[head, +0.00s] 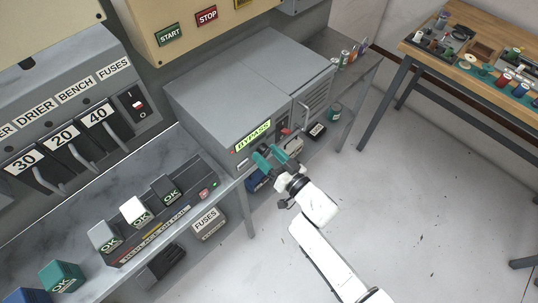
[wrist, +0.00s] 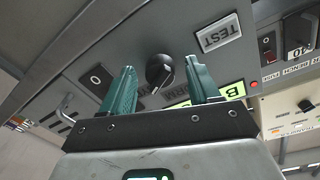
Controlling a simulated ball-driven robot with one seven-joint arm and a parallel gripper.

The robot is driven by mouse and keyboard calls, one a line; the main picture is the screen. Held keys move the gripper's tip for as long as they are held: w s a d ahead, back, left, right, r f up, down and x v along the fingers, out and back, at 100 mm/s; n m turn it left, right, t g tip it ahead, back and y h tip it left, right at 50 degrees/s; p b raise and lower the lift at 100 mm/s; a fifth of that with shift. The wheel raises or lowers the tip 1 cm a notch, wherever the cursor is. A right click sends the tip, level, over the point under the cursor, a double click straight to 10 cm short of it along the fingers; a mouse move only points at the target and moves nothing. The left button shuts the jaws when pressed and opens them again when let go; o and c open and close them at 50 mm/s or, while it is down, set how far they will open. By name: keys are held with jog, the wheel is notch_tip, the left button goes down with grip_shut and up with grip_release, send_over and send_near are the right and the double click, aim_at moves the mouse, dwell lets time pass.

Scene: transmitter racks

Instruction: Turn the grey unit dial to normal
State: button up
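The grey unit (head: 235,75) is a wide box on the bench in the head view, with a lit yellow-green BYPASS sign (head: 254,135) on its front. My gripper (head: 272,156) is at that front, hiding the dial there. In the wrist view the black dial (wrist: 159,71) shows between the tips of my gripper (wrist: 162,82). The two green fingers are apart, one on each side of it; contact is not clear. A TEST label (wrist: 218,33) is right of the dial. A label ending in "RM" (wrist: 178,118) is partly hidden below it.
A switch (wrist: 96,79) is left of the dial. In the head view, a fuse block (head: 165,222) lies on the bench at left, under a panel of levers (head: 70,130). A wooden table (head: 480,70) stands at the right. Open floor (head: 420,190) lies between.

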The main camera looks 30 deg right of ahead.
jog(key=c, duration=1)
jog(key=shift+f+n+b, duration=0.1)
jog(key=shift+n+b, duration=0.2)
jog(key=shift+b, duration=0.05)
jog(key=shift+f+n+b, duration=0.1)
jog(key=shift+n+b, duration=0.6)
jog(key=shift+n, duration=0.3)
jog(key=n+b, duration=0.2)
jog(key=n, duration=0.1)
jog(key=shift+d+n, duration=0.15)
jog(key=shift+n, duration=0.25)
jog(key=n+b, duration=0.2)
jog(key=n, duration=0.3)
jog(key=shift+n+y, duration=0.4)
jog(key=o, duration=1.1)
jog(key=shift+c, duration=0.2)
